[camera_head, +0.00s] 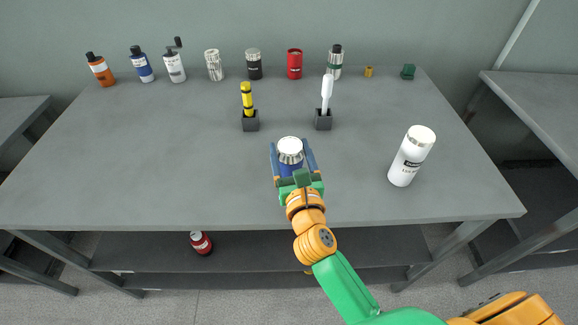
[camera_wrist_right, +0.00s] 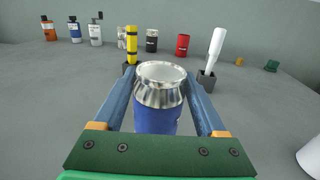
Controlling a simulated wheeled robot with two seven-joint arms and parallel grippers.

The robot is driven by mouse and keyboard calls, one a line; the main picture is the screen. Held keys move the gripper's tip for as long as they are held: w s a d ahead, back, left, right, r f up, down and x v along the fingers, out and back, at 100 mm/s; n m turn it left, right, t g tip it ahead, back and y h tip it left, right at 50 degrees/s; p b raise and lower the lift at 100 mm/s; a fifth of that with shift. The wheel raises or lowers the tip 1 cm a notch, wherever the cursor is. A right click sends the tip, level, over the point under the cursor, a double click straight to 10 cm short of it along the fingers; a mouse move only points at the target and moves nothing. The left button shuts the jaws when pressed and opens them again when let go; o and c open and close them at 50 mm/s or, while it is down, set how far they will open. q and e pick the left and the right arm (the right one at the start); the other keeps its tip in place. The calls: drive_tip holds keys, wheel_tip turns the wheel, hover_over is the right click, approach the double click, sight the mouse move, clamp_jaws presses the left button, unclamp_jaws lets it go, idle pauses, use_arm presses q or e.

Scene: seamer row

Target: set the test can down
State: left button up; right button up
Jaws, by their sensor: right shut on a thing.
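The test can appears to be the blue can with a silver, shiny top (camera_head: 290,152), held upright between the fingers of my right gripper (camera_head: 292,160). In the right wrist view the can (camera_wrist_right: 160,98) stands between the two blue fingers of the gripper (camera_wrist_right: 162,92), which is shut on it. Its lower part is hidden behind the green gripper body, so I cannot tell whether its base touches the table (camera_head: 190,165). My left gripper is not in view.
A large white can (camera_head: 408,160) stands at the right. Two dark holders (camera_head: 250,124) (camera_head: 323,122) with a yellow and a white tool stand beyond the gripper. Several cans and bottles line the back edge. A red can (camera_head: 201,243) is on the lower shelf. The table's left middle is clear.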

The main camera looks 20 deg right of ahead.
sight(289, 163)
wheel_tip(289, 163, down, 4)
drive_tip(key=shift+w+b, duration=0.15)
drive_tip(key=shift+b, duration=1)
drive_tip(key=shift+w+r, duration=0.1)
drive_tip(key=shift+r, duration=0.1)
drive_tip(key=shift+f, duration=0.15)
drive_tip(key=o, duration=1.4)
drive_tip(key=shift+o, duration=0.2)
drive_tip(key=shift+r+p, duration=0.25)
drive_tip(key=shift+p, duration=0.05)
drive_tip(key=s+a+b, duration=0.1)
drive_tip(key=s+b, duration=0.2)
drive_tip(key=s, duration=0.9)
drive_tip(key=shift+a, duration=0.25)
drive_tip(key=shift+f, duration=0.1)
